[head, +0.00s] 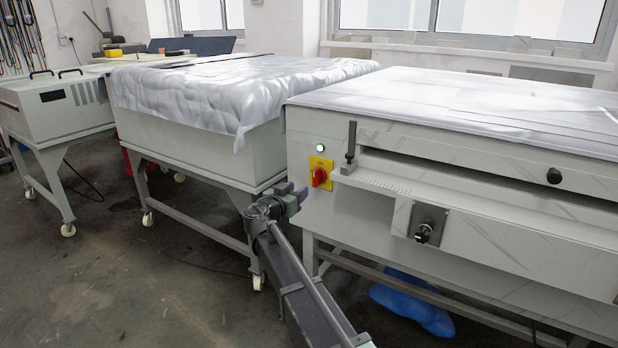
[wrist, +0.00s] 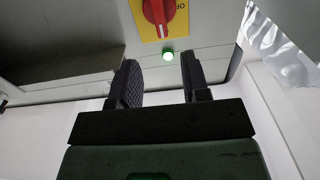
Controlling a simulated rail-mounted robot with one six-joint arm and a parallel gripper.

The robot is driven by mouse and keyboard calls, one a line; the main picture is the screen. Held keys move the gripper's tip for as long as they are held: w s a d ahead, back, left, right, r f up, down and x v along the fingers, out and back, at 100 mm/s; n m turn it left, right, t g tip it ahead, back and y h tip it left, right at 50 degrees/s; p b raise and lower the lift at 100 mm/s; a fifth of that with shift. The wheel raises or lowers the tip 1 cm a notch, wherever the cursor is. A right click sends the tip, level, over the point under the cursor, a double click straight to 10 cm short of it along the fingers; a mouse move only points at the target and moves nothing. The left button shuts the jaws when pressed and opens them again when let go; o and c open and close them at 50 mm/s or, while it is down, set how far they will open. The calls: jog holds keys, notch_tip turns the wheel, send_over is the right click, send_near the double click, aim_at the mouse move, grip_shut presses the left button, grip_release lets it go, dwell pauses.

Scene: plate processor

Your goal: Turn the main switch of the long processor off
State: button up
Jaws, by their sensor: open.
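The long processor (head: 450,200) is the grey machine on the right in the head view. Its main switch (head: 319,177) is a red rotary knob on a yellow plate (head: 328,164) at the front's left end. A green lamp (head: 320,148) glows above it. My gripper (head: 292,190) is just left of the switch, apart from it. In the wrist view my gripper (wrist: 158,68) is open and empty. The red switch (wrist: 157,12) is at the top edge, partly cut off, its handle roughly upright in the picture beside the lettering. The lit lamp (wrist: 168,56) shows between the fingertips.
A bracket with an upright dark handle (head: 350,148) stands right of the switch, beside a protruding ledge (head: 375,182). A black-knobbed latch (head: 424,231) is lower right. A cloth-covered machine (head: 200,130) stands to the left. Open floor (head: 110,270) lies at the lower left.

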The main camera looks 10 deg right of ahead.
aim_at(314, 177)
jog(key=x, duration=1)
jog(key=shift+w+d, duration=0.25)
jog(key=shift+c, duration=0.3)
grip_shut()
